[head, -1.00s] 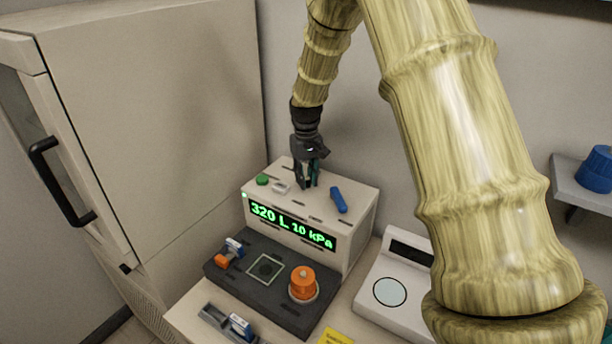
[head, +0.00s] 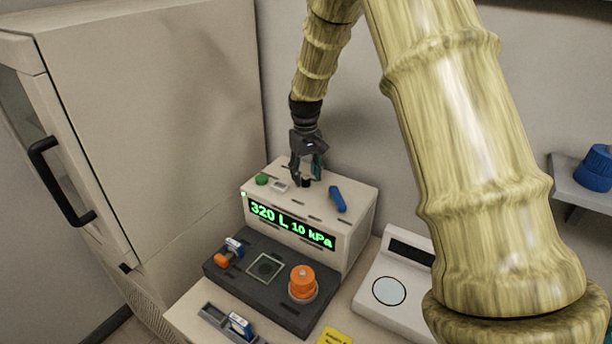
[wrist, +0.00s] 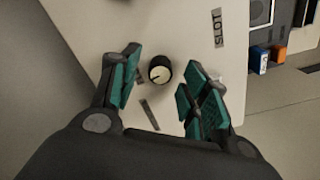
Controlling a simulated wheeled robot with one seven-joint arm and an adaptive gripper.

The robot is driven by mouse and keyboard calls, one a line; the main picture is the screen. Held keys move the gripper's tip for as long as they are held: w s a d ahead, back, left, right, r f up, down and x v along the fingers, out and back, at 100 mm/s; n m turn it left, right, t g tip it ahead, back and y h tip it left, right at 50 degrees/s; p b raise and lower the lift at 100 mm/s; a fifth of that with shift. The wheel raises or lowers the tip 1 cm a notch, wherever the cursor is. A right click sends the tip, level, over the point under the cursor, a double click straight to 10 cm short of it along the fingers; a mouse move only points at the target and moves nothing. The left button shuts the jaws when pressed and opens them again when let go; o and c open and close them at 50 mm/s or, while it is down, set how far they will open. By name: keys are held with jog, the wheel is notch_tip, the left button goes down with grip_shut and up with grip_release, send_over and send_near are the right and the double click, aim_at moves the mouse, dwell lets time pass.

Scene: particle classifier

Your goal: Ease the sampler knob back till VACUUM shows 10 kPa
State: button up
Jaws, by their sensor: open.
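The sampler (head: 357,239) is a beige box with a green display (head: 292,226) on its front reading "320 L 10 kPa". A small round knob with a black skirt and pale, marked cap (wrist: 160,69) stands on its top; in the head view the knob (head: 306,183) shows dark below my fingers. My gripper (head: 307,178) is open above the sampler's top. In the wrist view my green-padded fingers (wrist: 163,85) are spread on either side of the knob, apart from it.
A green button (head: 262,179), a pale switch (head: 280,187) and a blue lever (head: 338,199) are also on the top. A dark tray (head: 235,271) with an orange knob (head: 303,283) lies in front. A white scale (head: 391,292) stands at right, a tall cabinet (head: 165,120) at left.

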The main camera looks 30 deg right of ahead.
aim_at(306, 178)
notch_tip(306, 178, up, 11)
dwell(0.4)
dwell(0.4)
